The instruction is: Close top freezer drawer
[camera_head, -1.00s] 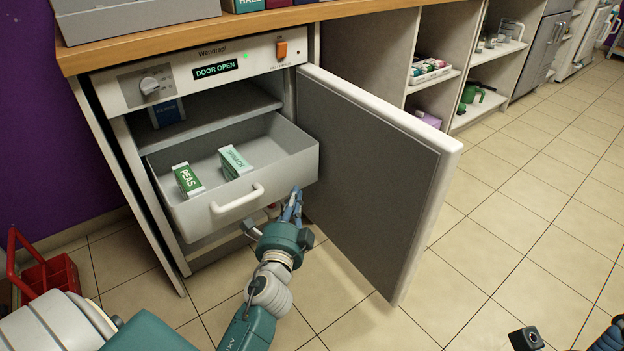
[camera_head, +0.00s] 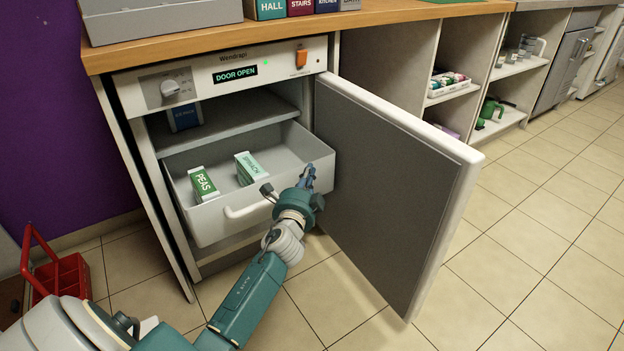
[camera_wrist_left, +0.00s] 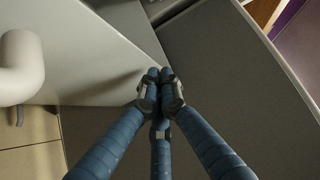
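The top freezer drawer (camera_head: 222,222) is a light grey bin pulled out of the open cabinet, with a white bar handle (camera_head: 250,210) on its front. In it lie a green PEAS box (camera_head: 203,184) and a pale green SPINACH box (camera_head: 249,167). My left gripper (camera_head: 308,172) is at the right end of the drawer front, beside the open door. In the left wrist view its blue fingers (camera_wrist_left: 160,76) are together with nothing seen between them. The drawer front (camera_wrist_left: 95,45) is close by the tips; contact cannot be told. The handle (camera_wrist_left: 18,68) is left of them. My right gripper is out of view.
The freezer door (camera_head: 385,190) stands wide open to the right of the drawer. The display (camera_head: 234,74) reads DOOR OPEN. A red caddy (camera_head: 62,278) stands on the floor at left. Open shelves (camera_head: 455,95) line the right, with clear tiled floor before them.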

